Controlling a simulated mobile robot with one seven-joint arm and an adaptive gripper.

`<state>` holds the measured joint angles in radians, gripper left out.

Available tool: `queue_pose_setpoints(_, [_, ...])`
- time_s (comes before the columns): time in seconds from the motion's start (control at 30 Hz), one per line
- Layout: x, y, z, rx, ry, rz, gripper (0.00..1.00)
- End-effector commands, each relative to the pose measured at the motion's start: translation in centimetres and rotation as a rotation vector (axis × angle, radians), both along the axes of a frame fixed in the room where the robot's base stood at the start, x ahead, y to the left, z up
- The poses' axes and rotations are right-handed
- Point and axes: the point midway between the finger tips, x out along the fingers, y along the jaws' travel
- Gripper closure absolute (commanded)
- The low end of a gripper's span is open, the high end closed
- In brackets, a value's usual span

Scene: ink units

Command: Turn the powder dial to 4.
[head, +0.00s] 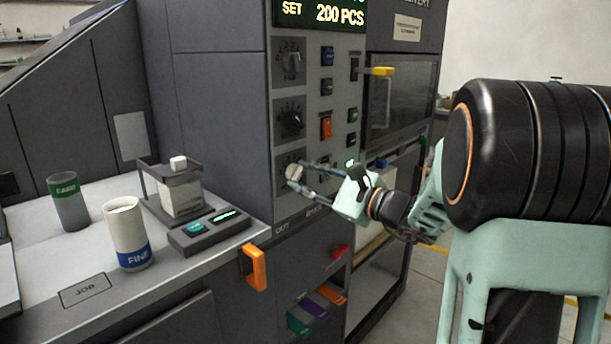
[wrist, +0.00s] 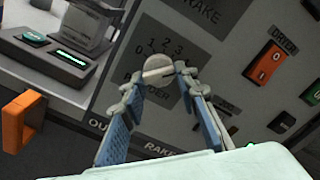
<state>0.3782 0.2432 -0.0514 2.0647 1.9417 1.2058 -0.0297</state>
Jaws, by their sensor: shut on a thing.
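The powder dial is a round pale knob, the lowest of three dials on the machine panel in the head view (head: 293,172). In the wrist view the powder dial (wrist: 158,64) has a light bar lying nearly level across its face. The numbers 0 to 3 show above it; 4 cannot be made out. The label below is partly covered by my fingers. My gripper (wrist: 157,78) has one fingertip on each side of the knob and is shut on it. In the head view my gripper (head: 297,174) reaches in from the right.
Two more dials (head: 291,118) sit above, with an orange rocker switch (head: 326,127) and small buttons to the right. An orange handle (head: 254,267) sticks out below left. A FINE cup (head: 125,225) and a scale (head: 209,232) stand on the left counter.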

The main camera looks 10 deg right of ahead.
Motion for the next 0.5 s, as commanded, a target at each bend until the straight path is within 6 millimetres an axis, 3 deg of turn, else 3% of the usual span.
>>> queue_pose_setpoints(0.47, [-0.02, -0.01, -0.08, 0.010, 0.009, 0.000, 0.96])
queue_pose_setpoints(0.5, [-0.02, -0.01, -0.08, 0.010, 0.009, 0.000, 0.69])
